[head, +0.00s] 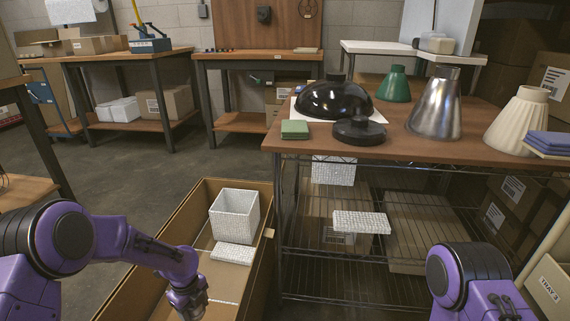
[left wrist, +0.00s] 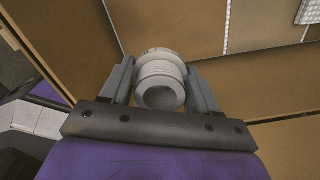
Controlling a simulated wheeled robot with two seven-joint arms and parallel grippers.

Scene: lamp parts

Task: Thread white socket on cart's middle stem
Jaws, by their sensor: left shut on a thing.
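The white socket (left wrist: 160,82), a ribbed, threaded ring with an open end, sits between the two fingers of my left gripper (left wrist: 162,85) in the left wrist view. The gripper is shut on it, with its open end facing the camera. In the head view my left gripper is low inside or above the large open cardboard box, partly cut by the lower edge; the socket is not clear there. I cannot pick out a middle stem on the cart (head: 420,146). My right arm shows at lower right, but its gripper is out of view.
The cart top carries a black dome (head: 333,101), a black round part (head: 358,131), and green (head: 396,86), silver (head: 436,105) and cream (head: 518,122) shades.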

